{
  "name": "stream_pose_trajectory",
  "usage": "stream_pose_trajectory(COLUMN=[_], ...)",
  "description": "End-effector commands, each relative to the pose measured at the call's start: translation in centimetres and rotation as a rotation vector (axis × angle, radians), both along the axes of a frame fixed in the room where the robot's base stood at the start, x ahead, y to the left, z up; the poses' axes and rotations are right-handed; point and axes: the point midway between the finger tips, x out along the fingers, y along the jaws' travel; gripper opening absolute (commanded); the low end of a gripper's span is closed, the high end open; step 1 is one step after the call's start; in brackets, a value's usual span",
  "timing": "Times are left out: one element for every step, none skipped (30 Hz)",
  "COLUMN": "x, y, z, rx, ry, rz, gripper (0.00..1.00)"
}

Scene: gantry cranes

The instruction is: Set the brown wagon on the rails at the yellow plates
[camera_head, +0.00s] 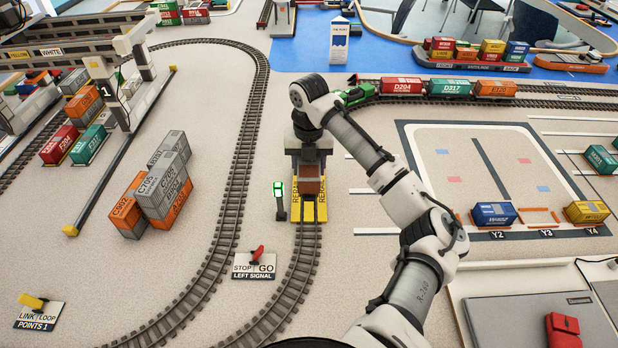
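The brown wagon (309,186) is directly below my gripper (309,168), over the track between the yellow plates. One yellow plate (296,210) lies left of the rails and the other (321,210) right of them. The wagon is roughly in line with the track (303,255). My gripper points down at the wagon's top. Its fingers are small and dark here, so I cannot tell whether they are closed on the wagon. The wagon's wheels are hidden, so I cannot tell whether they touch the rails.
A signal post (280,200) with a green light stands just left of the plates. A left signal lever (257,254) is nearer. Stacked containers (160,190) stand at left. A green locomotive (355,95) with container wagons (402,87) is on the track behind my arm.

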Motion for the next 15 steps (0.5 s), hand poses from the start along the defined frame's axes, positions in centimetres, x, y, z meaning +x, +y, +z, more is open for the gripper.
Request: stream_pose_trajectory(x=[0.0,0.0,0.0,0.0,0.0,0.0,0.0,0.0,0.0,0.0,0.0,0.0,0.0,0.0,0.0], y=[-0.1,-0.1,-0.1,-0.1,0.0,0.0,-0.1,-0.1,-0.1,-0.1,-0.1,0.0,0.0,0.0,0.0], z=[-0.4,-0.6,-0.9,-1.1,-1.2,-1.5,-1.8,-2.2,-2.7,-3.2,-3.6,-4.3,-4.7,-5.0,-5.3], rx=[0.000,-0.001,-0.001,0.000,0.000,0.001,0.001,0.001,0.000,0.000,0.000,0.000,0.001,0.001,0.000], ry=[0.000,0.000,0.000,0.000,0.000,0.000,0.001,0.002,0.002,0.001,0.002,0.002,0.001,0.001,0.001], rz=[-0.002,-0.002,-0.001,-0.001,-0.001,-0.001,-0.002,-0.001,-0.001,-0.001,-0.001,0.000,0.000,0.000,0.000], gripper=[0.20,0.20,0.20,0.20,0.20,0.20,0.20,0.20,0.20,0.20,0.20,0.20,0.20,0.20,0.20])
